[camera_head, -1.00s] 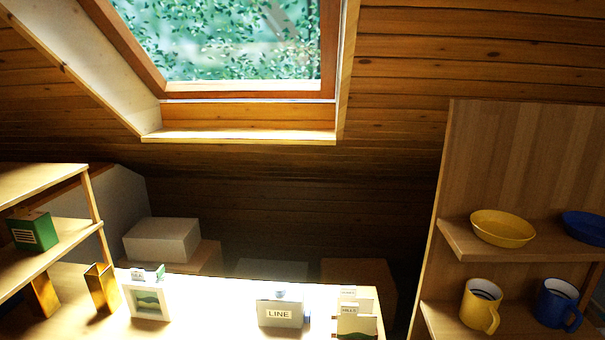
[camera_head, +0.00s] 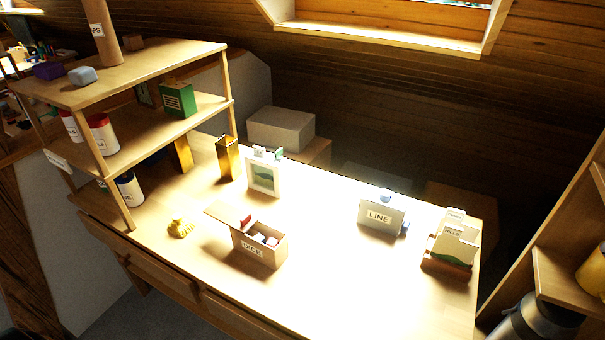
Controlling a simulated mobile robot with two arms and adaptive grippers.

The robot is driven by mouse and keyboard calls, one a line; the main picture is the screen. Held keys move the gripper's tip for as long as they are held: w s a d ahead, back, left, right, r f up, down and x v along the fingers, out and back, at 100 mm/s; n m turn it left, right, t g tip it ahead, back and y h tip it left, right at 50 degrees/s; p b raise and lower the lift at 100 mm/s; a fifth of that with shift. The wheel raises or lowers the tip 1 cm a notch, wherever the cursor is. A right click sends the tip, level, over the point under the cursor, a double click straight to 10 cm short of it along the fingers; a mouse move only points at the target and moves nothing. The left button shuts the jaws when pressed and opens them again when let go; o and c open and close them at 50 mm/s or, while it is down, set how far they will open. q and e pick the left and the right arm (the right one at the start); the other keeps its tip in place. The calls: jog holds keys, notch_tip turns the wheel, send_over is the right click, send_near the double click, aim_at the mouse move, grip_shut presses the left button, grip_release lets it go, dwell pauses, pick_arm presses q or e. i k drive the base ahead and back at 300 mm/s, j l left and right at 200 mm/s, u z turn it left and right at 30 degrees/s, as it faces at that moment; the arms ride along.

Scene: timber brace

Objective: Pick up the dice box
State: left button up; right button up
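The dice box (camera_head: 262,253) is a small open wooden box with a label reading DICE on its front. It stands on the brightly lit desk (camera_head: 330,290), left of the middle. Its lid (camera_head: 222,213) extends out to the left side, and a few red and pale pieces show inside. Neither gripper is visible.
A shelf unit (camera_head: 165,65) stands on the desk's left. A yellow lump (camera_head: 180,228) lies left of the box. Behind are a picture frame (camera_head: 263,177) and a gold holder (camera_head: 228,158). A LINE box (camera_head: 381,216) and card holder (camera_head: 452,243) stand right. Desk space right of the dice box is clear.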

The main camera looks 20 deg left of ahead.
aim_at(274, 258)
jog(key=u, duration=1.3)
jog(key=i+j, duration=0.35)
jog(key=i+j+z, duration=0.25)
jog(key=j+z, duration=0.25)
jog(key=i+j+z, duration=0.1)
jog(key=j+z, duration=0.15)
jog(key=j, duration=0.25)
jog(key=i+j+z, duration=0.1)
jog(key=j+z, duration=0.15)
jog(key=j, duration=0.1)
